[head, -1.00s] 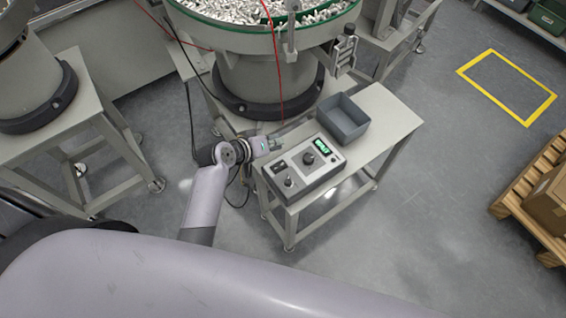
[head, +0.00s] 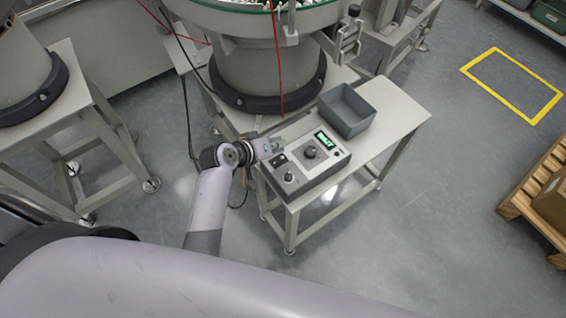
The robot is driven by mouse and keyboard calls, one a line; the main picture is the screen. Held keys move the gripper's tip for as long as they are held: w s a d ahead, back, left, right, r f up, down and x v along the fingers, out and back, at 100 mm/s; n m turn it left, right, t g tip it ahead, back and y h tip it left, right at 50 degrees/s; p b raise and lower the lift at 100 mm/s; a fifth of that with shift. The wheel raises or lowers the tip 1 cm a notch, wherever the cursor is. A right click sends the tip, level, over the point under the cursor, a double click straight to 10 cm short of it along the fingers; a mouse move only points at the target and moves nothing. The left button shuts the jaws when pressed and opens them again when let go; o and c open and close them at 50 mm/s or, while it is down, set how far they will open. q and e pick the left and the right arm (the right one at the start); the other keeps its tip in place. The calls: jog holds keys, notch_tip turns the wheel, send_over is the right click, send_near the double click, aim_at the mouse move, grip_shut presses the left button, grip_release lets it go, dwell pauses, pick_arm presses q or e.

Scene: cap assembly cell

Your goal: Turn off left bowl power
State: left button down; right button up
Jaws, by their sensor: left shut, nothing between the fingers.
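The control box (head: 318,166) stands on a small pale table in the middle of the head view. It has a lit green display (head: 324,139), a large dark knob (head: 311,152), a dark power switch (head: 281,159) at its upper left and a small knob (head: 289,177) below that. My left gripper (head: 277,146) is shut and empty, close to the box's back left corner, near the switch. I cannot tell whether it touches the box. The bowl feeder (head: 262,62) stands behind the table. The switch's position is too small to read. My right gripper is not in view.
A grey open bin (head: 347,112) sits behind the box on the table (head: 395,125). Red cables hang by the feeder. Another feeder stand (head: 50,120) is at the left. A wooden pallet (head: 535,195) is at the right edge. The table's right part is clear.

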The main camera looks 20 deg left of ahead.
aim_at(279, 157)
pick_arm(q)
notch_tip(279, 157, down, 2)
jog(key=shift+w+f+b, duration=0.15)
jog(key=shift+f+b, duration=0.1)
jog(key=shift+b, duration=0.15)
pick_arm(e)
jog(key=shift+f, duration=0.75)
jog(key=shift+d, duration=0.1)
pick_arm(q)
jog(key=shift+d+f, duration=0.1)
jog(key=shift+f, duration=0.3)
jog(key=shift+f, duration=0.35)
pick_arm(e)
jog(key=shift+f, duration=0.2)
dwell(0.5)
pick_arm(q)
jog(key=shift+r, duration=0.1)
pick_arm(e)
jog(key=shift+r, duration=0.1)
pick_arm(q)
jog(key=shift+r+p, duration=0.7)
jog(key=shift+p, duration=0.05)
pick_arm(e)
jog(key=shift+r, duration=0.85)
pick_arm(q)
jog(key=shift+r, duration=0.1)
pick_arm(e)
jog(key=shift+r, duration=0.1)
